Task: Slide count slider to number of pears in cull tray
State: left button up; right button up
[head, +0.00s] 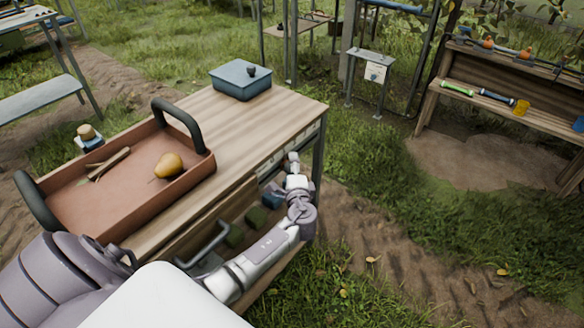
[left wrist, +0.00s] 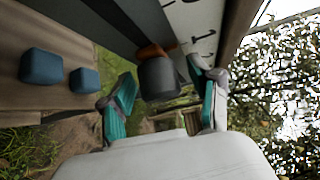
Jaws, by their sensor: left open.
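The cull tray (head: 140,222), a terracotta tray with dark handles, sits on the wooden table. One yellow-brown pear (head: 168,166) and a few brown twigs (head: 110,164) lie in it. My left gripper (head: 292,164) is at the table's front edge, by the far right end of the white number strip (head: 268,166). In the left wrist view the open left gripper (left wrist: 165,103) has its teal pads on either side of a dark slider knob (left wrist: 158,78) with an orange part behind it. Contact cannot be told. Strip marks (left wrist: 197,28) show, but the numbers are unreadable. My right gripper is out of view.
A blue lidded box (head: 240,84) stands at the table's back corner. Green and blue blocks (head: 255,216) sit on the shelf below the front edge, near my arm; blue blocks (left wrist: 42,67) show in the wrist view. A tool bench (head: 480,88) stands apart at right.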

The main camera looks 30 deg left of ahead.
pick_arm(q)
jog(key=shift+s, duration=0.2)
jog(key=v, duration=1.1)
jog(key=shift+s+d, duration=0.25)
jog(key=shift+d, duration=0.05)
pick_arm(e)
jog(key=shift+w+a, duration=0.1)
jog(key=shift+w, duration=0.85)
pick_arm(q)
jog(key=shift+r, duration=0.1)
